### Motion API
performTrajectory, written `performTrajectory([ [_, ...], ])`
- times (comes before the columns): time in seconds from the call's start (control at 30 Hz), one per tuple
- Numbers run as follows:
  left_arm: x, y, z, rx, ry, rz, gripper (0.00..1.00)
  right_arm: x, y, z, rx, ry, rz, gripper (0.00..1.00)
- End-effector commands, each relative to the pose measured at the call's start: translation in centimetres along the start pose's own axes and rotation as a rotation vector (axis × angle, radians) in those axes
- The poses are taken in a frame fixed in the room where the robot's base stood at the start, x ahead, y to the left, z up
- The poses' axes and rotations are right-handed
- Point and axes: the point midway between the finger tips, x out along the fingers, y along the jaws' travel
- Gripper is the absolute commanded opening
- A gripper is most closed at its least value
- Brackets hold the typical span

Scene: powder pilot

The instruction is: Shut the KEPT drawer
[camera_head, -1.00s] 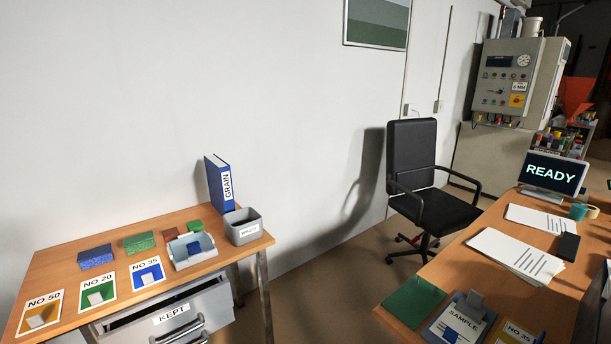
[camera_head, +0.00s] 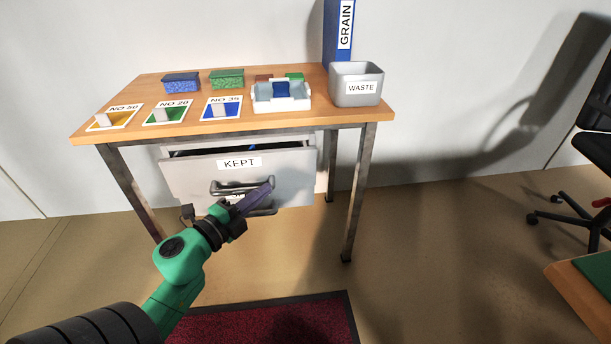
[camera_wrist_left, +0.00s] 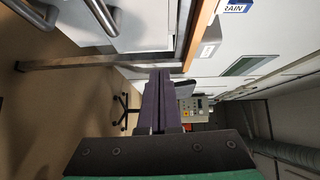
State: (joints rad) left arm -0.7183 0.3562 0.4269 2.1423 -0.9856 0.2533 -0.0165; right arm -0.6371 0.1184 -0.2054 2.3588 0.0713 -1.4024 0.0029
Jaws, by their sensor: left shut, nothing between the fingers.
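The KEPT drawer (camera_head: 292,173) is under the wooden table. It stands open: a dark gap with something blue inside shows above its grey front. Its label (camera_head: 239,163) faces me, with a dark bar handle (camera_head: 228,185) below it. My left gripper (camera_head: 267,186) is shut and empty. Its fingers are in front of the lower right of the drawer front, overlapping the handle area in the head view; I cannot tell whether they touch. In the left wrist view, my closed fingers (camera_wrist_left: 160,78) point past metal bar handles (camera_wrist_left: 104,14) at the upper left. My right gripper is not in view.
A red mat (camera_head: 300,322) lies on the floor in front.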

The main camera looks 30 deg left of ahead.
Motion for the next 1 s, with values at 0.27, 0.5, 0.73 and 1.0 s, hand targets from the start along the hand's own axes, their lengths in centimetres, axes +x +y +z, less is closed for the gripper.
performTrajectory([
  [0.27, 2.5, -1.3, -1.0, 0.048, 0.028, -0.02, 0.0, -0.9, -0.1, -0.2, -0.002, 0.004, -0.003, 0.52],
  [0.5, 7.8, -1.4, -1.0, 0.047, 0.024, -0.02, 0.0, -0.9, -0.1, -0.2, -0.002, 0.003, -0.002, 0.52],
  [0.73, 11.7, -1.2, 0.7, 0.042, 0.019, -0.02, 0.0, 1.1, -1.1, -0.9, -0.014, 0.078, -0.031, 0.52],
  [1.0, 12.8, -1.4, 1.7, 0.039, 0.021, -0.018, 0.0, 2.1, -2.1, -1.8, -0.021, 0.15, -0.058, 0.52],
])
